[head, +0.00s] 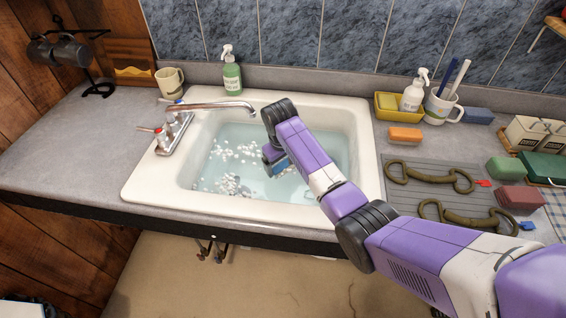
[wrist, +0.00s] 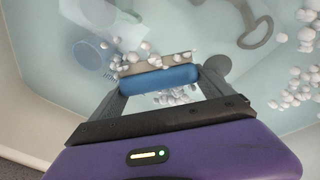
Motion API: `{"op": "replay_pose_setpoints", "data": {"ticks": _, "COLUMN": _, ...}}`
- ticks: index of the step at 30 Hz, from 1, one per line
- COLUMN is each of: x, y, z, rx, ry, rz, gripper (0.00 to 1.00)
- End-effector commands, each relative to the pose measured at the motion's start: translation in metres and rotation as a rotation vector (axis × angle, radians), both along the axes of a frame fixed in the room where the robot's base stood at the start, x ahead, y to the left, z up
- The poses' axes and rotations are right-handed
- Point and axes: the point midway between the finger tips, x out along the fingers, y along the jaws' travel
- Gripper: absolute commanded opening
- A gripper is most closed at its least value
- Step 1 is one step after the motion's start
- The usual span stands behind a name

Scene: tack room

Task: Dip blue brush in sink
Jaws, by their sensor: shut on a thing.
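The sink (head: 160,188) is a cream basin set in the grey counter, holding pale water with white foam clumps. My gripper (head: 272,160) is over the basin, low at the water. It is shut on the blue brush (head: 279,168), of which a blue part shows below the fingers. In the wrist view the blue brush (wrist: 158,79) lies across between the two fingers of my gripper (wrist: 160,88), with a beige edge along its far side. I cannot tell exactly how deep it is in the water.
A chrome faucet (head: 210,107) reaches over the basin's left side. A green soap bottle (head: 232,78) and a mug (head: 170,82) stand behind. At right are a grey mat (head: 400,213) with bits, an orange sponge (head: 405,134) and a yellow caddy (head: 385,107). Submerged items show in the wrist view.

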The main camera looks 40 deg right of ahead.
Motion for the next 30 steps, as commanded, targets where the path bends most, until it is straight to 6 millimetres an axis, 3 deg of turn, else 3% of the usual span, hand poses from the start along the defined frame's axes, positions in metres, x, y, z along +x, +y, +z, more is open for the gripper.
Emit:
{"op": "replay_pose_setpoints", "data": {"ticks": 3, "x": 0.000, "y": 0.000, "z": 0.020, "rx": 0.000, "ry": 0.000, "rz": 0.000, "gripper": 0.50}}
{"op": "replay_pose_setpoints", "data": {"ticks": 30, "x": 0.001, "y": 0.000, "z": 0.112, "rx": 0.000, "ry": -0.002, "rz": 0.000, "gripper": 0.50}}
